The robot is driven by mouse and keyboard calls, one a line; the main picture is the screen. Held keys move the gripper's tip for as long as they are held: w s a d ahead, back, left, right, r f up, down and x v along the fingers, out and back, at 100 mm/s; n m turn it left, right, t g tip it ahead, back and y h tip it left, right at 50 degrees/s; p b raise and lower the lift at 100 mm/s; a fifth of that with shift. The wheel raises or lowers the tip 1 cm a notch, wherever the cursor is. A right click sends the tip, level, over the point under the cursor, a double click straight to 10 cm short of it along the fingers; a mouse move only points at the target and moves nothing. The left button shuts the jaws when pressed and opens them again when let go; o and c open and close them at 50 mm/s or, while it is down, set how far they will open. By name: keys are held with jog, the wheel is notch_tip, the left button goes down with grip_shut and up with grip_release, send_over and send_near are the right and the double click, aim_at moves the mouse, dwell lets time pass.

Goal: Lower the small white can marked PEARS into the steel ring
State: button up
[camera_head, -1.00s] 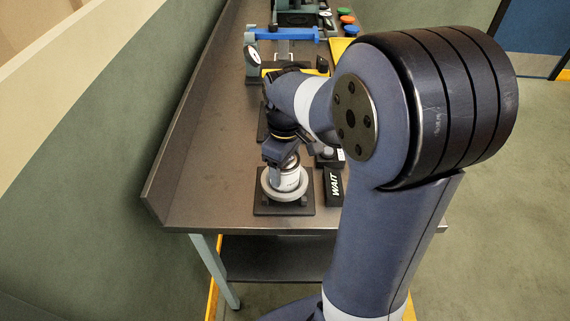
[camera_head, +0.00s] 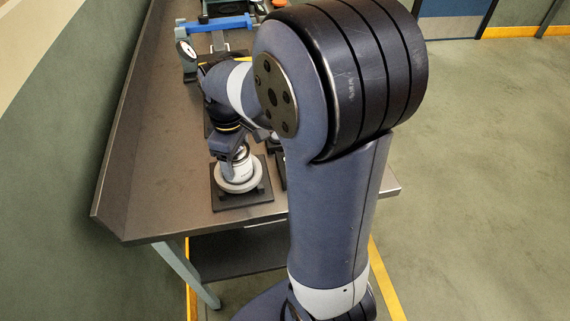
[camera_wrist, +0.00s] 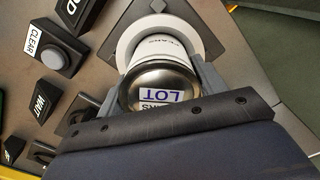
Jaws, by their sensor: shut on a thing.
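The small white can (camera_head: 243,166) stands nearly upright within the outline of the pale steel ring (camera_head: 254,184). The ring (camera_wrist: 127,41) surrounds the can's lower end there. The can's bottom is hidden, so I cannot tell how deep it sits.
The ring sits on a dark square plate (camera_head: 228,203) near the bench's front edge. In the wrist view, a CLEAR block (camera_wrist: 38,38) and a WAIT block (camera_wrist: 45,98) stand left of it. A blue-barred device (camera_head: 215,24) is farther back. Bare bench (camera_head: 160,160) lies left of the plate.

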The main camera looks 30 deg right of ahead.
jog(key=o, duration=1.3)
jog(key=shift+o, duration=1.2)
jog(key=shift+r+p, duration=3.95)
jog(key=shift+r, duration=0.6)
jog(key=shift+f, duration=0.15)
notch_tip(320, 180, down, 6)
jog(key=b, duration=0.5)
